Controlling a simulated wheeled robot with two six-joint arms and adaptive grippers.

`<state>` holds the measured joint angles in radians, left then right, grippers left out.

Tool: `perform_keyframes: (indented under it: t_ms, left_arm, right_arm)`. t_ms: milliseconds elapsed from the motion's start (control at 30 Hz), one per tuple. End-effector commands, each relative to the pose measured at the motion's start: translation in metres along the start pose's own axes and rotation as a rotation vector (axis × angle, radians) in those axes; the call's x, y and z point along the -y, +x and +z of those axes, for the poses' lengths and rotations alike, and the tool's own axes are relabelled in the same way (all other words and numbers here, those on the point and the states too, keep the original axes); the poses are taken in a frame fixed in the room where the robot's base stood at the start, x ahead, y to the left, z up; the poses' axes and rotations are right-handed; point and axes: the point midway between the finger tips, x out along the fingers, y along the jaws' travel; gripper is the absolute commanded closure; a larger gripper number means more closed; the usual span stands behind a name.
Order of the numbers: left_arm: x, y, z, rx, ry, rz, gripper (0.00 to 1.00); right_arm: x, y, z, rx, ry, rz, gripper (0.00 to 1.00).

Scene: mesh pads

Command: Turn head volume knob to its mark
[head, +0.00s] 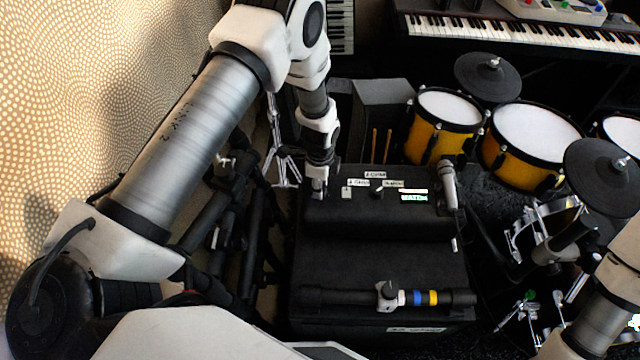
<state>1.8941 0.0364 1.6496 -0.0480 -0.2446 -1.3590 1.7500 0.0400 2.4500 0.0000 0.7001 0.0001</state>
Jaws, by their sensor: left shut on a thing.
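The black amp head (400,222) sits on a larger black cabinet (385,265) in the middle of the view. Its top panel carries small white labels, a dark knob (376,191) and a lit green display (414,197). My left gripper (318,190) reaches down from above onto the left end of this panel. It is shut on what appears to be the volume knob, which the fingers hide. I cannot make out the knob's pointer or its mark. My right arm shows at the lower right, but its gripper is outside the view.
A microphone-like grey cylinder (449,186) stands at the panel's right end. A black bar with blue and yellow bands (455,298) lies along the cabinet front. Yellow drums (447,108), cymbals and keyboards crowd the back right; black stands (255,245) are at left.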

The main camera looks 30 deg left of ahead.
Motion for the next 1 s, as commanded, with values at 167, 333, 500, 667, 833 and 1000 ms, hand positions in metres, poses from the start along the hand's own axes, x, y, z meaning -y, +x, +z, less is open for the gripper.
perform_keyframes:
  t_ms: [167, 333, 500, 667, 833, 1000]
  left_arm:
    - [-0.001, 0.001, 0.001, 0.001, 0.012, 0.004, 1.00]
    - [-0.001, 0.001, 0.001, 0.001, 0.012, 0.004, 1.00]
    - [-0.001, 0.001, 0.001, 0.001, 0.012, 0.004, 0.50]
    - [-0.001, 0.000, 0.001, 0.000, 0.011, 0.002, 0.43]
    - [0.000, -0.001, 0.000, 0.000, 0.011, 0.001, 0.43]
    - [0.001, -0.021, 0.001, -0.001, 0.012, -0.002, 0.43]
  right_arm:
    - [0.000, 0.000, 0.000, 0.000, 0.000, 0.000, 0.60]
    - [0.000, 0.000, 0.000, 0.000, 0.000, 0.000, 0.60]
    - [0.000, 0.000, 0.000, 0.000, 0.000, 0.000, 0.60]
    - [0.000, 0.000, 0.000, 0.000, 0.000, 0.000, 0.60]
    - [0.000, 0.000, 0.000, 0.000, 0.000, 0.000, 0.60]
    - [0.000, 0.001, 0.000, 0.000, 0.000, 0.000, 0.60]
